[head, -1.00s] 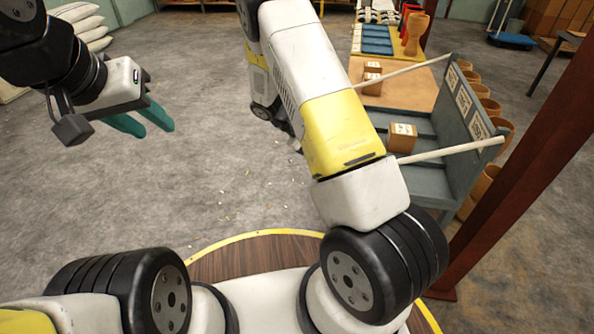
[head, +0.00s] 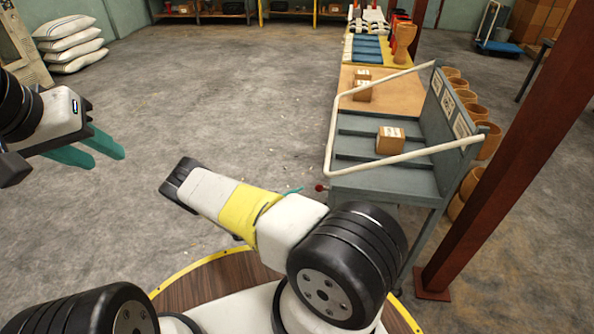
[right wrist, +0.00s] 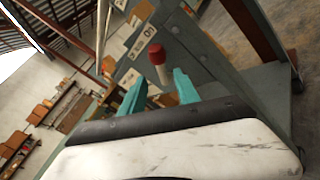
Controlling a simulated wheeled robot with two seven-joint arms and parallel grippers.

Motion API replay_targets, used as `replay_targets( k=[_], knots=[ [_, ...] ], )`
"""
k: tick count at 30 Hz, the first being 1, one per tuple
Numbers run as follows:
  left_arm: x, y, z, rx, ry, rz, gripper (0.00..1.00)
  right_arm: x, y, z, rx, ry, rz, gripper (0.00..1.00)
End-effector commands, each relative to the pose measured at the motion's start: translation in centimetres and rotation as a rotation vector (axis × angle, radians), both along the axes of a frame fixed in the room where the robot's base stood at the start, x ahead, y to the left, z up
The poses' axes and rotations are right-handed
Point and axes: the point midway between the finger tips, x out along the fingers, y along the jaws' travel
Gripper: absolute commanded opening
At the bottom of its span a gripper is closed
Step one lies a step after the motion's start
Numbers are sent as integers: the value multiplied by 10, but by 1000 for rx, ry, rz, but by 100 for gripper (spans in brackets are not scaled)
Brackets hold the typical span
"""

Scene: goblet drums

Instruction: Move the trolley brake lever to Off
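The trolley (head: 395,180) is a grey cart with a white rail, at the right of the head view. Its brake lever (head: 321,187) shows there as a small red knob at the near left corner. In the right wrist view the lever (right wrist: 156,54) has a red knob on a pale stem, seen between the two teal fingertips. My right gripper (right wrist: 159,90) is open; whether its fingers touch the stem cannot be told. In the head view my forearm hides most of it. My left gripper (head: 108,156) is open and empty at the far left.
A cardboard box (head: 390,141) sits on the trolley. A red-brown post (head: 500,160) stands right of it. A workbench (head: 375,85) and goblet drums (head: 475,115) lie beyond. White sacks (head: 70,43) are stacked at the back left. The middle floor is clear.

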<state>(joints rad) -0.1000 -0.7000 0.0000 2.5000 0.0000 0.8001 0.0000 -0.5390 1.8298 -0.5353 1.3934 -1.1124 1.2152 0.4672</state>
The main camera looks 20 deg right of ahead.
Motion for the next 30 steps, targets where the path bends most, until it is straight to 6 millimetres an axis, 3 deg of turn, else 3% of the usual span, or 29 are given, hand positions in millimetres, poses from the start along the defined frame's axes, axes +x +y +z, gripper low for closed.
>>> replay_targets(
  k=[12, 23, 24, 30],
  knots=[
    [0, 0, 0, 0, 0, 0, 36, 12, -60, 0, 1, 0, -4, 38],
    [0, 0, 0, 0, 0, 0, 36, 14, -69, 1, 2, 0, -4, 38],
    [0, 0, 0, 0, 0, 0, 36, 14, -69, 0, 2, 0, -4, 36],
    [0, 0, 0, 0, 0, 0, 36, 13, -69, 1, 2, 0, -4, 0]
  ],
)
